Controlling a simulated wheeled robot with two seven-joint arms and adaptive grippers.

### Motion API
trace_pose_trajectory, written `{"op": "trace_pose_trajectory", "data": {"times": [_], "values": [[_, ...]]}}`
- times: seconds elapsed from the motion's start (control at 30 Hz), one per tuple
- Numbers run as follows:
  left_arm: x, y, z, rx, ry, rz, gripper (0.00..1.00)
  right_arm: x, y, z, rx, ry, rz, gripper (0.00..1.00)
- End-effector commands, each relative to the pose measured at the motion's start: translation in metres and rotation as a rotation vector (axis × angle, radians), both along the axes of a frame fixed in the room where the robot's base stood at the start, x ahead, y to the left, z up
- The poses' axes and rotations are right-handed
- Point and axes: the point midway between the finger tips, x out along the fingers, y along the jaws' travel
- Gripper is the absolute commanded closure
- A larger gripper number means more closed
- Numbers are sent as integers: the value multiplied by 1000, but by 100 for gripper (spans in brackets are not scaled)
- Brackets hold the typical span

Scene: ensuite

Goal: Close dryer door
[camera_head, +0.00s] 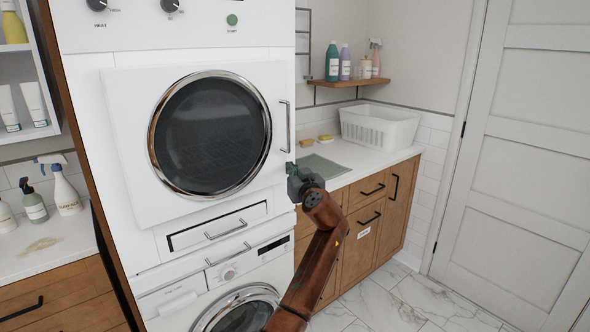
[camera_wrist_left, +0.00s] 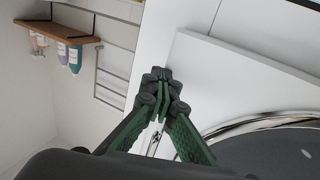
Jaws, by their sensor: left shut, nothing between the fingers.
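The dryer door (camera_head: 130,130) is a white panel with a round dark window (camera_head: 210,134) in a chrome ring and a vertical bar handle (camera_head: 288,126) on its right side. It lies flush or nearly flush with the front of the upper machine; I cannot tell whether a small gap exists. My left gripper (camera_head: 291,170) is shut and empty at the door's lower right edge, below the handle. In the left wrist view its closed fingertips (camera_wrist_left: 158,76) are close to the door panel (camera_wrist_left: 240,85); contact is unclear. My right gripper is not in view.
A washer (camera_head: 215,290) stands below the dryer. To the right, a wooden counter cabinet (camera_head: 365,215) carries a white basket (camera_head: 380,125) and a green cloth (camera_head: 318,166). A shelf (camera_head: 348,83) with bottles hangs above. Marble floor (camera_head: 400,302) lies clear before a white room door (camera_head: 520,150).

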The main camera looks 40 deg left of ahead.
Motion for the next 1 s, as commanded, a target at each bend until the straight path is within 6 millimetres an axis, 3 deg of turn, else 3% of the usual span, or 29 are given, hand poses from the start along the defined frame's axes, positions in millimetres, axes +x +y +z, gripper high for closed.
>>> {"op": "trace_pose_trajectory", "data": {"times": [0.03, 0.33, 0.7, 1.0], "values": [[-4, 10, 3, -1, -4, 11, 100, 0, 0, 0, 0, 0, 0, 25], [-8, 5, 5, -2, -5, 14, 100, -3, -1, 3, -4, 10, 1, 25], [-23, -58, 8, 5, -4, 9, 100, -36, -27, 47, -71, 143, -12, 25], [-36, -107, 6, 4, -3, 7, 100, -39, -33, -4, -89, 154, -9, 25]]}}
